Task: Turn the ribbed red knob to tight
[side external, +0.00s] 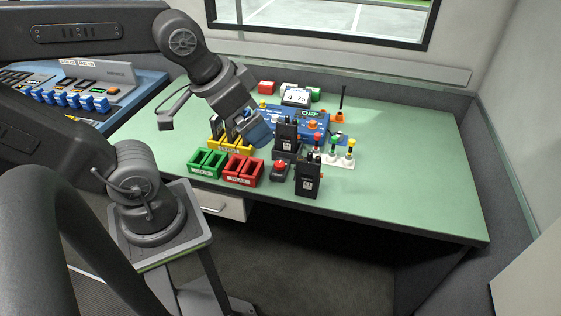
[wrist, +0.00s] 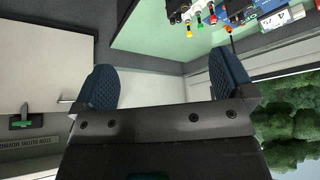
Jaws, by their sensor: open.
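I cannot make out a ribbed red knob for certain in either view. A blue panel (side external: 288,117) marked OFF, with small knobs on it, stands on the green desk in the side view. It also shows small at the top of the wrist view (wrist: 236,12). My gripper (side external: 256,132) is in front of the panel's left part and hides some of it; I cannot tell the gap between them. In the wrist view my gripper (wrist: 164,82) has its two dark blue ribbed pads wide apart, with nothing between them.
Yellow, green (side external: 207,163) and red (side external: 243,170) trays stand on the desk (side external: 410,180). A red push button (side external: 280,167), black radios (side external: 308,177) and a white rack (side external: 337,158) of coloured-topped posts stand close together. The desk's right side is clear.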

